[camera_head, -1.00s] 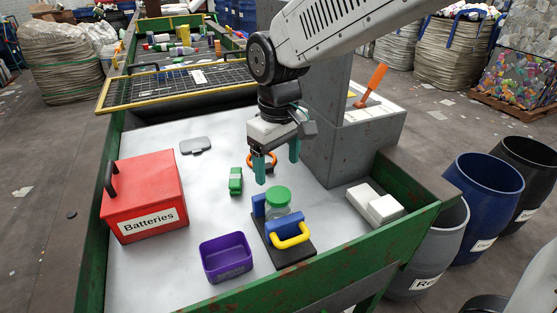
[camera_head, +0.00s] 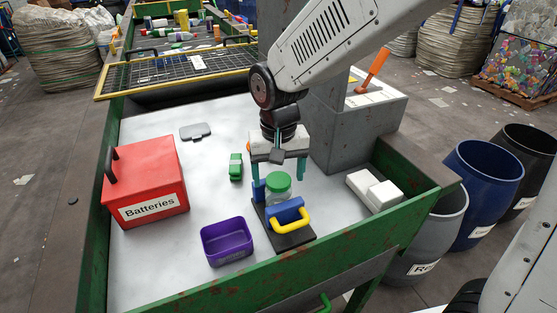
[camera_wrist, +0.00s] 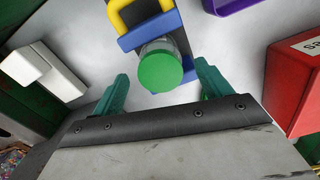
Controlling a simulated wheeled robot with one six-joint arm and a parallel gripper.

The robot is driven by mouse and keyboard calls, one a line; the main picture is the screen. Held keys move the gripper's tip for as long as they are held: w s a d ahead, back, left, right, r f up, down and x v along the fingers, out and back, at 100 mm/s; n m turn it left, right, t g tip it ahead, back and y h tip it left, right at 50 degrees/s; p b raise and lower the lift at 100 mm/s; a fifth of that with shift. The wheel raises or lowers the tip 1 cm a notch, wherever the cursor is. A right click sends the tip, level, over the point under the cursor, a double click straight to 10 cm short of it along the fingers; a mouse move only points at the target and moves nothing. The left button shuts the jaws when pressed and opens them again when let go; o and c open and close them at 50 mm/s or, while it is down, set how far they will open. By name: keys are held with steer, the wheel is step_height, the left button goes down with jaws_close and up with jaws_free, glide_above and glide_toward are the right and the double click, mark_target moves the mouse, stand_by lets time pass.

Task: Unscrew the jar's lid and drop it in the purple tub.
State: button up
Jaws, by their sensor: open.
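The jar (camera_wrist: 160,44) is clear with a green lid (camera_head: 278,182) on top. It stands upright in a blue clamp (camera_head: 287,211) with a yellow handle on a dark base. In the wrist view the lid (camera_wrist: 160,71) lies ahead of the fingers, roughly between their tips. My gripper (camera_head: 279,184) is open and empty, with one teal finger on each side of the jar in the head view. I cannot tell how far above the lid the fingertips are. The purple tub (camera_head: 227,222) stands left of the clamp and looks empty.
A red Batteries box (camera_head: 146,164) stands at the left of the white table. A green object (camera_head: 236,167) and a grey lidded piece (camera_head: 195,131) lie behind the tub. White blocks (camera_head: 373,189) lie right of the clamp. A green rim (camera_head: 190,297) borders the table.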

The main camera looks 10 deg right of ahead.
steer(key=shift+f, duration=0.25)
steer(key=c, duration=1.1)
steer(key=shift+o, duration=0.2)
steer(key=shift+f, duration=0.1)
steer(key=n, duration=0.5)
steer(key=shift+s+n, duration=0.1)
steer(key=shift+n, duration=0.3)
